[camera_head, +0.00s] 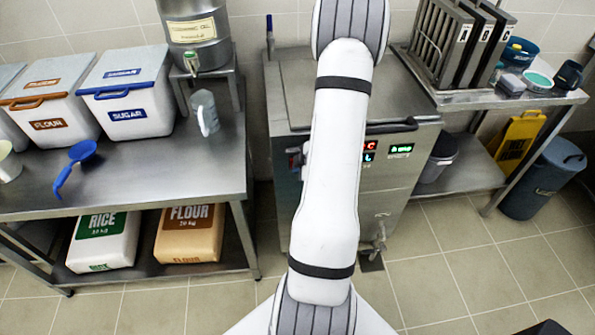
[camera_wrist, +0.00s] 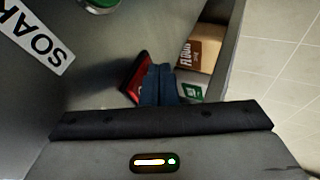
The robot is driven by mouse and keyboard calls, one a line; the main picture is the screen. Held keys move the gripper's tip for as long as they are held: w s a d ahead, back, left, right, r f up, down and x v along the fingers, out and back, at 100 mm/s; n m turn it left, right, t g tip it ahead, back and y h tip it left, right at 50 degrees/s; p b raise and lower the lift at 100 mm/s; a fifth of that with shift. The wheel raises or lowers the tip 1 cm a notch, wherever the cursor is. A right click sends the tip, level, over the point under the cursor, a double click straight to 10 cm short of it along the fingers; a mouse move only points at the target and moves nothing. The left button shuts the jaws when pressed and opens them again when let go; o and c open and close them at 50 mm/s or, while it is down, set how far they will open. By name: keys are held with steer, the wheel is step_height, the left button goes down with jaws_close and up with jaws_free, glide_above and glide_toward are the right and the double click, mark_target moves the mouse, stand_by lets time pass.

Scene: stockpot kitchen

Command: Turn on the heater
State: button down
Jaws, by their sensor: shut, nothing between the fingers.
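The steel appliance (camera_head: 292,95) with a flat lid stands at the centre of the head view. Its front has a red-lit display (camera_head: 370,147) and a green-lit display (camera_head: 401,150). My gripper (camera_wrist: 159,70) shows in the wrist view, with its dark fingers shut and empty. Its fingertips are right beside a red part (camera_wrist: 136,78) on the grey panel and partly cover it; I cannot tell whether they touch. A SOAK label (camera_wrist: 32,42) and a green round part (camera_wrist: 101,4) are on the same panel. In the head view my arm hides much of the front.
A steel table (camera_head: 205,165) with white bins stands left, with rice (camera_head: 103,240) and flour (camera_head: 190,234) bags below. A drain tap (camera_head: 380,232) sticks out low on the appliance's front. A rack table (camera_head: 470,97) and a blue bin (camera_head: 542,180) stand right. The front right floor is mostly clear.

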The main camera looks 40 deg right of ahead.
steer(key=shift+r+p, duration=0.8)
steer(key=shift+r, duration=0.05)
steer(key=s+a+r, duration=0.2)
steer(key=s+r, duration=0.4)
steer(key=s, duration=0.4)
steer(key=shift+s+a+r, duration=0.25)
steer(key=shift+s, duration=0.05)
